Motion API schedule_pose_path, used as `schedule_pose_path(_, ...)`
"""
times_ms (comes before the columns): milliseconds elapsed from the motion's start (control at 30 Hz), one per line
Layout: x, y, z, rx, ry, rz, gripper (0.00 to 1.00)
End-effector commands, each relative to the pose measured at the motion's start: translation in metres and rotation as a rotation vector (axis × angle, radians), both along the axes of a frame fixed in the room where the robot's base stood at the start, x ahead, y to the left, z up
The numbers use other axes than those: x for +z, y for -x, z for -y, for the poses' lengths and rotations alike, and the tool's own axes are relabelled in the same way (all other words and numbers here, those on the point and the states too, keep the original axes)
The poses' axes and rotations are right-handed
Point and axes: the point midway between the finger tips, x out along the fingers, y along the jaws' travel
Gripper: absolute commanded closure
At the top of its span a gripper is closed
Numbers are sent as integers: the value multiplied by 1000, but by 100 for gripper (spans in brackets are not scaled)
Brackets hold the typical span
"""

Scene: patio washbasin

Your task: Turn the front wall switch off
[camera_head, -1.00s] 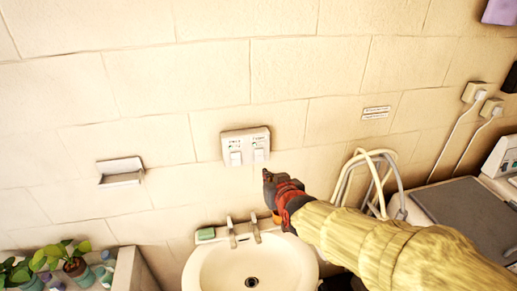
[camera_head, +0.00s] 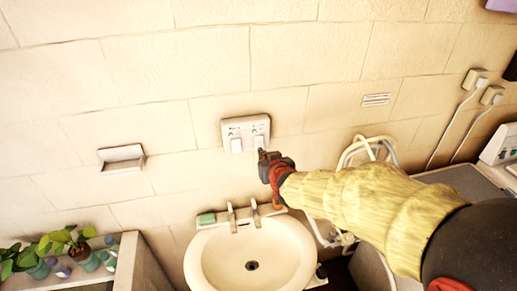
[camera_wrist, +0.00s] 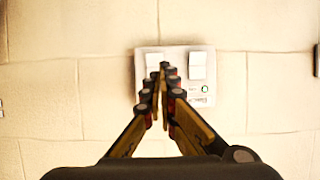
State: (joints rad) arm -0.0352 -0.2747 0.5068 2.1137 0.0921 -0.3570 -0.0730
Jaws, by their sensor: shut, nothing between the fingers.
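A white switch plate (camera_head: 245,130) is fixed to the wall above the washbasin. It carries a left rocker (camera_head: 236,145) and a right rocker (camera_head: 259,141), with small markings above them. My gripper (camera_head: 263,155) is shut and empty, its tips just below the right rocker; I cannot tell whether they touch it. In the wrist view the plate (camera_wrist: 178,94) appears upside down, and my shut fingertips (camera_wrist: 165,68) overlap it between the two rockers, nearer the picture's left rocker (camera_wrist: 153,70). Part of the plate is hidden behind the fingers. I cannot tell which rocker is on.
A white washbasin (camera_head: 215,262) with two taps (camera_head: 242,217) stands below. A green soap bar (camera_head: 206,218) lies on its rim. A wall holder (camera_head: 122,159) is at left, potted plants (camera_head: 60,240) lower left.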

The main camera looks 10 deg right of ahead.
Motion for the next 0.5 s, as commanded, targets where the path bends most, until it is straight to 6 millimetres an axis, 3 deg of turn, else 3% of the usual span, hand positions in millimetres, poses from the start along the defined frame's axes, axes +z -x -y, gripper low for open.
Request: schedule_pose_path(500,-29,-65,0,0,0,-1,100)
